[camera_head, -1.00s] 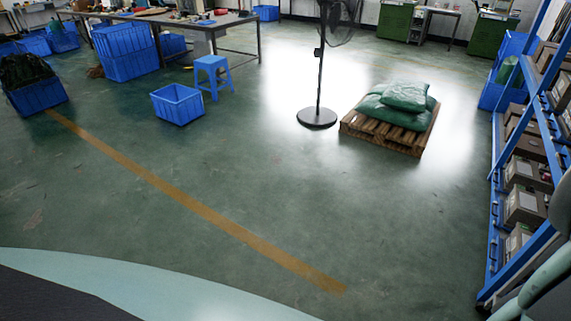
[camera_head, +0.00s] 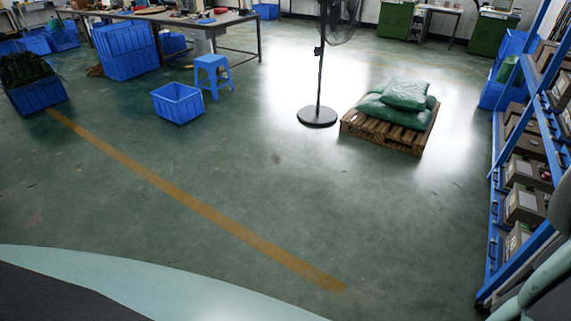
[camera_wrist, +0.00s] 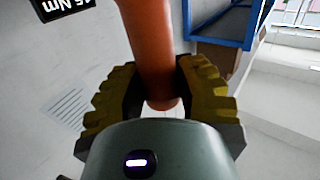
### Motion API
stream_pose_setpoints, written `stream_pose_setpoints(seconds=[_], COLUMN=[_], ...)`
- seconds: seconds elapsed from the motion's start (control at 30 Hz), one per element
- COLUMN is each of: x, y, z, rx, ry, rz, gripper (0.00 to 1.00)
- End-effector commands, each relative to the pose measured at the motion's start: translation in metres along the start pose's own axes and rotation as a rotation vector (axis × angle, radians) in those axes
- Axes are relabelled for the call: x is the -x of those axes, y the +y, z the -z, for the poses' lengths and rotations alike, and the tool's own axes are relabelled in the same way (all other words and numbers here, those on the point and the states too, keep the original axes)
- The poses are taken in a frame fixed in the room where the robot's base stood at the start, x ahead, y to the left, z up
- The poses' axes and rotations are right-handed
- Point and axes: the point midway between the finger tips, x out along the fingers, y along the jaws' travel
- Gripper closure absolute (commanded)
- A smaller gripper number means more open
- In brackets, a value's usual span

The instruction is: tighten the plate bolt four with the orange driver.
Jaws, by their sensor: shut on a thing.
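The orange driver (camera_wrist: 150,45) shows in the wrist view as a thick orange shaft running up from between the jaws to the top edge. My gripper (camera_wrist: 159,95) is shut on it, with a yellow ridged finger on each side. The driver's far end is out of frame. No plate and no bolt shows in either view. My gripper is not in the head view.
In the wrist view, a black label with white print (camera_wrist: 62,8) and a blue frame (camera_wrist: 222,25) show. The head view shows a blue shelf rack (camera_head: 497,210), a pallet with green sacks (camera_head: 385,133), a fan (camera_head: 318,115) and a blue crate (camera_head: 178,104). The middle floor is clear.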

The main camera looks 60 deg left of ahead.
Motion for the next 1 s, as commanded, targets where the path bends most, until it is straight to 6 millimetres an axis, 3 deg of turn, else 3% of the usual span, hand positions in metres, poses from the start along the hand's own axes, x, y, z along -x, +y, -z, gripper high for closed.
stream_pose_setpoints(seconds=[1.0], x=[-0.001], y=[-0.001], z=[-0.009], rx=[0.0], ry=[0.003], rz=[0.004], gripper=[1.0])
